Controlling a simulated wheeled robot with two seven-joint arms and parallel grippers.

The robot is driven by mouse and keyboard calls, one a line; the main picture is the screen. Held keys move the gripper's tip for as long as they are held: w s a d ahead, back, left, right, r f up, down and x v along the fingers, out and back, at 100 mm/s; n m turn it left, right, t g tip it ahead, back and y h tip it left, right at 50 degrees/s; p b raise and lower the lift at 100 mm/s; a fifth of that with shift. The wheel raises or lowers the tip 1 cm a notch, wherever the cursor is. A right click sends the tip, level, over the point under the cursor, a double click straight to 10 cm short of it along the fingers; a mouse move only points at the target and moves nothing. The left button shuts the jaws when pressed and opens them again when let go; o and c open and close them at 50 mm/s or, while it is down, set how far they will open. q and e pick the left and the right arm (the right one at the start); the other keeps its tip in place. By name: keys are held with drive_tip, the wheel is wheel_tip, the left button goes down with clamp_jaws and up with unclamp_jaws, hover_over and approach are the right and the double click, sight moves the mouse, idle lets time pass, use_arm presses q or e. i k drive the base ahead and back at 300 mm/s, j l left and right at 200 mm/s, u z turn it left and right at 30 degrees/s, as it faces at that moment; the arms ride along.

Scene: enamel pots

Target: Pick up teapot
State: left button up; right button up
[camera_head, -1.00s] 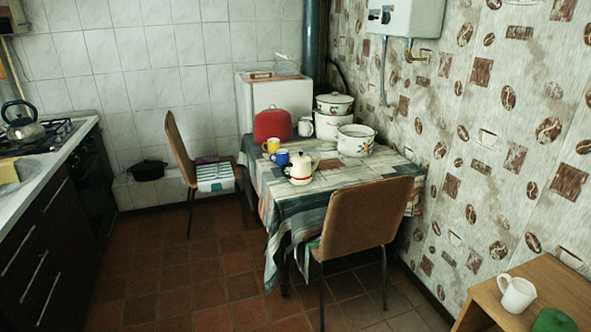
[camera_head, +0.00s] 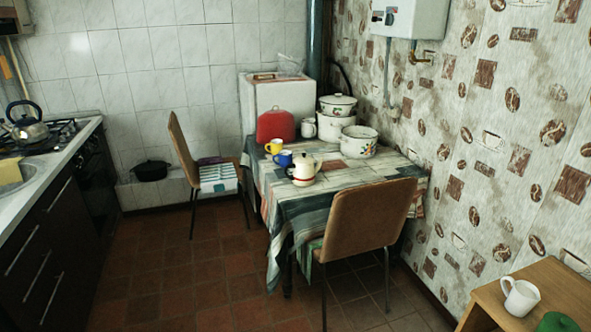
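A white teapot (camera_head: 304,170) with a red band low on its body and a dark lid knob stands upright near the front left part of the table (camera_head: 345,178). Its handle is on the right and its spout on the left. A blue mug (camera_head: 284,158) and a yellow mug (camera_head: 273,146) stand just behind it to the left. A metal kettle (camera_head: 25,126) with a black handle stands on the stove at the far left. Neither of my grippers shows in the head view.
A brown chair (camera_head: 366,220) stands at the table's front, another chair (camera_head: 187,155) at its left. Enamel pots (camera_head: 358,143) and a red cover (camera_head: 275,125) stand farther back. A wooden stand (camera_head: 562,285) holds a white mug (camera_head: 520,297) at the lower right. Tiled floor (camera_head: 190,270) is free left of the table.

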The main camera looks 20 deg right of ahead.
sight(302, 175)
drive_tip(key=i+z, duration=0.2)
drive_tip(key=z, duration=0.2)
drive_tip(key=i+j+z, duration=0.15)
drive_tip(key=z, duration=0.25)
